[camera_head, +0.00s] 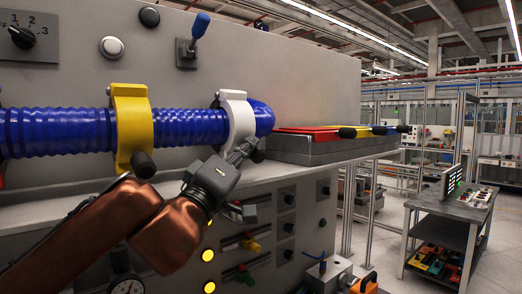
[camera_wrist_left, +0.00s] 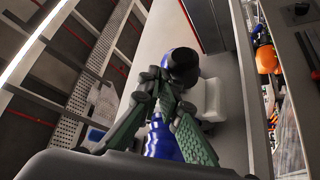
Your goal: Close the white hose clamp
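The white hose clamp (camera_head: 237,121) sits around the right end of the blue ribbed hose (camera_head: 185,127), and a dark knob (camera_head: 256,153) shows at its lower right. My left gripper (camera_head: 243,150) is just below and in front of this clamp, its fingertips close to the knob. In the left wrist view the fingers (camera_wrist_left: 163,90) converge and look shut, with the dark knob (camera_wrist_left: 183,65) just beyond the tips and the white clamp (camera_wrist_left: 210,100) to the right. Contact with the knob cannot be told. My right gripper is not in view.
A yellow clamp (camera_head: 133,125) with a black knob holds the hose further left. Right of the white clamp, a grey block (camera_head: 330,148) carries red and yellow parts with black handles. The panel below has knobs and lights. A cart (camera_head: 445,235) stands at the right.

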